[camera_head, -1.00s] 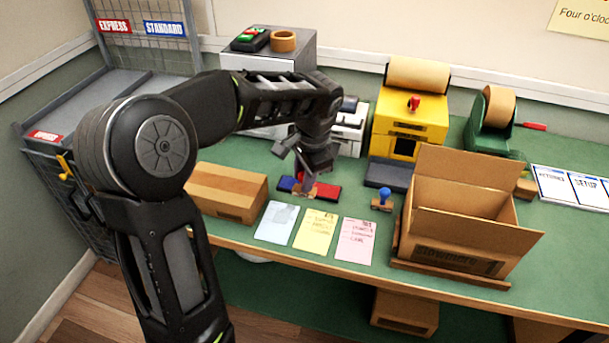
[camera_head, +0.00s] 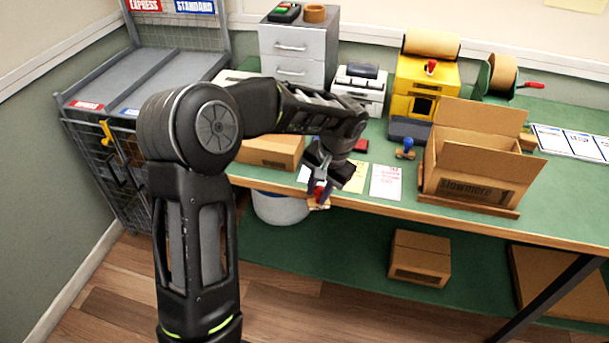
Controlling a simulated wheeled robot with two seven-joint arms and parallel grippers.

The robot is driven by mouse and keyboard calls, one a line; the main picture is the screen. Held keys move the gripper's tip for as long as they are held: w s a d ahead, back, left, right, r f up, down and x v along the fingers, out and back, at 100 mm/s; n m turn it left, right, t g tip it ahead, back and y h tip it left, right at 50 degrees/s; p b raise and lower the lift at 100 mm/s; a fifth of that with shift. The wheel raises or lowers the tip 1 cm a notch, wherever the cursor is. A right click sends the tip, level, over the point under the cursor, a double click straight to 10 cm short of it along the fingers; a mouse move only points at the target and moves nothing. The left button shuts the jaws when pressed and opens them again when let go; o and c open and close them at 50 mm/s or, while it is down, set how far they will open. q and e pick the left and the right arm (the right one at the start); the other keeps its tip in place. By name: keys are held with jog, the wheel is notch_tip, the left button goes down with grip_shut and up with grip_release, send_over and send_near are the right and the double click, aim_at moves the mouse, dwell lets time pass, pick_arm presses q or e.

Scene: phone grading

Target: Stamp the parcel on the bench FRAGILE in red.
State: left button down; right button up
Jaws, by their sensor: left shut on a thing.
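My left gripper (camera_head: 321,180) is shut on a red-handled stamp (camera_head: 318,203) with a wooden base. It holds the stamp in front of the bench's front edge, to the right of the parcel. The parcel (camera_head: 268,153), a closed brown box, lies on the green bench at left, partly behind my left arm. A blue-handled stamp (camera_head: 405,149) stands on the bench to the right. My right gripper is not in view.
A yellow machine (camera_head: 423,90) and a grey drawer unit (camera_head: 299,45) stand behind. A wire rack (camera_head: 105,150) is at left.

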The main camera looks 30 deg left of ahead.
pick_arm(q)
jog(key=s+d+f, duration=0.2)
jog(key=d+f, duration=1.1)
jog(key=shift+s+f, duration=0.25)
jog(key=shift+d, duration=0.15)
